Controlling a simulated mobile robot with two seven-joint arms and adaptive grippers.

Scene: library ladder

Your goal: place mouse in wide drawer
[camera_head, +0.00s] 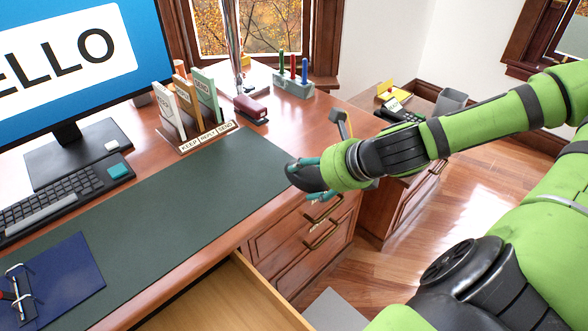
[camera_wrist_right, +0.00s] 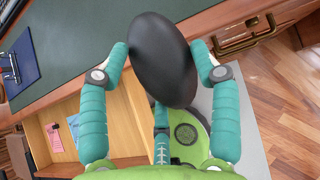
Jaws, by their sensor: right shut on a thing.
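The mouse (camera_wrist_right: 162,60) is a dark, smooth oval held between the two teal fingers of my right gripper (camera_wrist_right: 163,72) in the right wrist view. In the head view my right gripper (camera_head: 308,180) is above the right front edge of the desk, and the mouse (camera_head: 297,174) shows as a dark shape at its tip. The wide drawer (camera_head: 225,300) is pulled open below the desk's front edge, at bottom centre. Its wooden inside also shows in the right wrist view (camera_wrist_right: 110,120), with small items on its floor at the left. My left gripper is in neither view.
A green desk mat (camera_head: 170,200) covers the desk's middle. A keyboard (camera_head: 50,200), monitor (camera_head: 70,60) and blue folder (camera_head: 55,280) are at left. A letter sorter (camera_head: 190,110), stapler (camera_head: 251,108) and pen holder (camera_head: 293,86) stand at the back. Closed drawers (camera_head: 305,235) are at right.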

